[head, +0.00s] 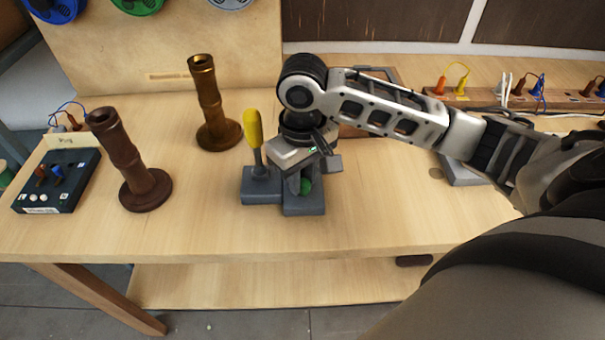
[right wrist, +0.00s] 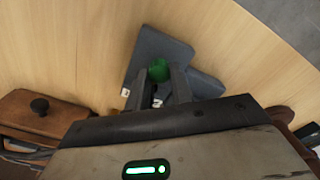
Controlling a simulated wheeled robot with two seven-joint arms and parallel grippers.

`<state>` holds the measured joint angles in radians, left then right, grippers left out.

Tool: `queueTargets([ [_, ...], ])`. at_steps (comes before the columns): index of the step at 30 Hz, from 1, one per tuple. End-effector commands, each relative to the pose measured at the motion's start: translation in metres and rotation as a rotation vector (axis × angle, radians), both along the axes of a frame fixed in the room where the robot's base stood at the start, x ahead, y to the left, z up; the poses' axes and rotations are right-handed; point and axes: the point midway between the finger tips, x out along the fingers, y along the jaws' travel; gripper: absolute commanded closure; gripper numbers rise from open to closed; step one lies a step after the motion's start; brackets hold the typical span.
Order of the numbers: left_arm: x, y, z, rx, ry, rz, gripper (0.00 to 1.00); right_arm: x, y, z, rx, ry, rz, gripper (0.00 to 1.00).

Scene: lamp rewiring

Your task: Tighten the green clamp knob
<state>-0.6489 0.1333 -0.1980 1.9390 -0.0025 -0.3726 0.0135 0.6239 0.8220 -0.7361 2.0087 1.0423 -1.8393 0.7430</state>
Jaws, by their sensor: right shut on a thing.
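The green clamp knob (head: 306,186) sits on a dark grey clamp block (head: 304,207) near the middle of the table. My right gripper (head: 305,180) reaches down over the block and is shut on the knob. In the right wrist view the green knob (right wrist: 159,70) shows between the two fingertips (right wrist: 166,84), with the grey block (right wrist: 150,45) around it. Most of the knob is hidden by the gripper in the head view. My left gripper is not in view.
A yellow-handled screwdriver (head: 253,130) stands upright in the grey holder (head: 259,190) just left of my gripper. Two brown lamp stems (head: 130,165) (head: 209,105) stand to the left. A dark test box (head: 56,182) lies at the far left. The table front is clear.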

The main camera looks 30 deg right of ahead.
Motion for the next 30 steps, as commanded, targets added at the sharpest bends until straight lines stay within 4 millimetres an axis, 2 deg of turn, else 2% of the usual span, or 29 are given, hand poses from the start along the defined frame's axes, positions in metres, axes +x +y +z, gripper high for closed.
queueTargets([
  [7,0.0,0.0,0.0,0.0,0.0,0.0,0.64,0.0,-0.001,0.001,-0.002,0.0,-0.003,1.0],
  [8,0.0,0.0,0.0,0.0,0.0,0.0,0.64,0.0,-0.001,0.001,-0.002,0.0,-0.003,0.69],
  [9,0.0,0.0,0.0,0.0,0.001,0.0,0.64,0.0,-0.001,0.001,-0.002,0.0,-0.003,0.58],
  [10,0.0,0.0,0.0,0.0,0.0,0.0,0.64,0.0,-0.001,0.001,-0.002,0.0,-0.002,0.55],
  [18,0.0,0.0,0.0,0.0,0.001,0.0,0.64,0.0,0.0,0.001,0.0,-0.001,0.0,0.55],
  [22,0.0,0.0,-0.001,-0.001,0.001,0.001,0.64,0.001,0.0,0.01,0.0,-0.003,-0.001,0.55],
  [26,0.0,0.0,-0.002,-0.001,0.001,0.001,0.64,0.001,0.0,0.032,0.001,-0.007,0.001,0.55],
  [30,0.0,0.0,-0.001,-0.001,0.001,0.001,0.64,0.002,0.0,0.068,-0.001,-0.01,0.0,0.55],
])
